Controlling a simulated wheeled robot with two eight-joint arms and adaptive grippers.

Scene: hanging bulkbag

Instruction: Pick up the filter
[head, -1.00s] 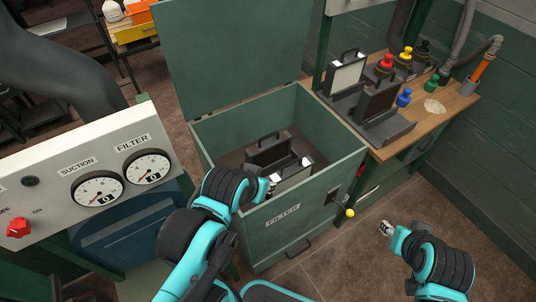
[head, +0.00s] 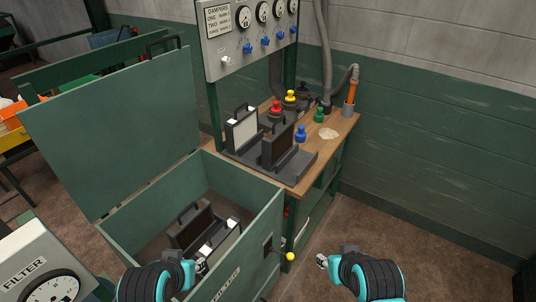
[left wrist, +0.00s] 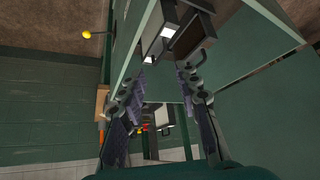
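The open green bin (head: 255,235) with a FILTER label holds a dark, box-shaped filter (head: 190,233) with a handle on top. White patches show at its near side, and I cannot tell whether a second filter stands there. In the left wrist view the filter (left wrist: 192,37) shows at the top, beyond the fingers. My left gripper (left wrist: 162,75) is open and empty, its fingers wide apart. In the head view it is at the bin's near side, partly hidden by my wrist. My right gripper (head: 322,261) is over the floor right of the bin, too small to read.
The bin's raised lid (head: 130,135) stands at the left. A wooden bench (head: 335,135) behind carries a rack with a white-faced filter (head: 243,133) and a dark filter (head: 278,147), plus coloured knobs. A yellow-tipped lever (head: 290,257) sticks out from the bin. Floor at right is clear.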

